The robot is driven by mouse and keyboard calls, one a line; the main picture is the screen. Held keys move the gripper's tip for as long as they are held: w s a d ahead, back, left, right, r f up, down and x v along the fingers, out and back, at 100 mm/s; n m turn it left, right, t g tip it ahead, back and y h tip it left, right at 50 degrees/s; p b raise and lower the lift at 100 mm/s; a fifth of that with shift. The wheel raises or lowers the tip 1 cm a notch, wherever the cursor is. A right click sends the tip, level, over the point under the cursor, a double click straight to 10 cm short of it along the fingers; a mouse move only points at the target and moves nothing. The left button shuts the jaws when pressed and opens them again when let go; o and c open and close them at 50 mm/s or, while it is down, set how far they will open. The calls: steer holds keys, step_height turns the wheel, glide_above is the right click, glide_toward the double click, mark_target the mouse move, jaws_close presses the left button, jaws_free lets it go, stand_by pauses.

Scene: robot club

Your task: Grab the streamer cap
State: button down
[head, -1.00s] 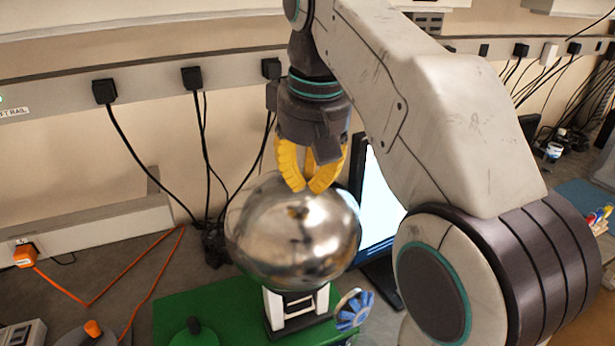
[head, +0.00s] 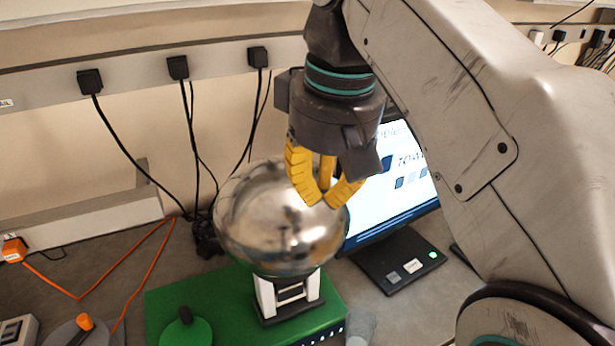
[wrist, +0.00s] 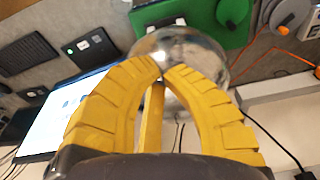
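No streamer cap can be made out for certain in either current view. A shiny silver sphere (head: 275,222) stands on a white and black support (head: 285,297) on a green box (head: 227,295). My gripper (head: 324,203) is in front of the sphere's upper right side in the head view, its yellow fingers drawn together at the tips with nothing seen between them. In the wrist view the fingertips (wrist: 164,75) meet and overlap the sphere (wrist: 185,48). Whether they touch it, I cannot tell. A pale blurred shape (head: 361,326) is at the green box's right end.
A lit monitor (head: 395,185) stands close on the right, on a black base. Black plugs (head: 257,57) and hanging cables line the wall rail behind. An orange cable (head: 140,262) lies at left. Knobs (head: 185,315) stand at the front left.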

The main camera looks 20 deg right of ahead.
steer(key=shift+s, duration=1.7)
